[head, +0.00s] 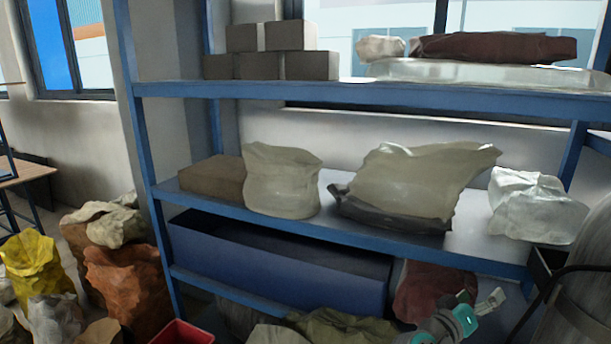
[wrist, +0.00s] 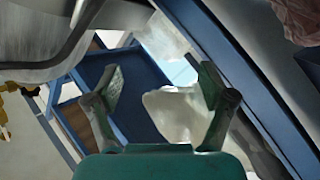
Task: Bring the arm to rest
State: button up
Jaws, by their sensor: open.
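My gripper (wrist: 160,84) is open in the wrist view, with its two fingers spread wide and nothing held between them. Beyond the fingers, and apart from them as far as I can tell, are blue shelf parts and a pale bag (wrist: 172,112). Part of my grey and teal arm shows low at the right of the head view, in front of the shelving's lower level.
A blue shelving rack (head: 350,93) fills the head view. Its middle shelf holds a pale sack (head: 282,180), a stacked pale bag (head: 415,180) and a clear bag (head: 537,207). A blue bin (head: 280,265) sits below. Several sacks crowd the floor at left. A dark-framed grey object stands at right.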

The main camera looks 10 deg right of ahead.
jog(key=s+a+f+n+t+y, duration=0.2)
jog(key=s+a+f+n+y, duration=0.15)
jog(key=f, duration=0.45)
jog(key=s+a+f+n+t+y, duration=0.2)
jog(key=s+a+f+t, duration=0.1)
jog(key=a+f, duration=0.3)
jog(key=s+a+f+n+t+y, duration=0.1)
jog(key=s+a+f+n+y, duration=0.1)
jog(key=s+a+f+y, duration=0.6)
jog(key=s+a+f+t+y, duration=0.1)
jog(key=s+a, duration=0.3)
jog(key=s, duration=0.5)
jog(key=s+a+y, duration=0.1)
jog(key=s+a, duration=0.4)
jog(key=s, duration=0.4)
jog(key=s+a+r+m+y, duration=0.2)
jog(key=s+r, duration=0.6)
jog(key=s, duration=0.4)
jog(key=shift+s, duration=0.3)
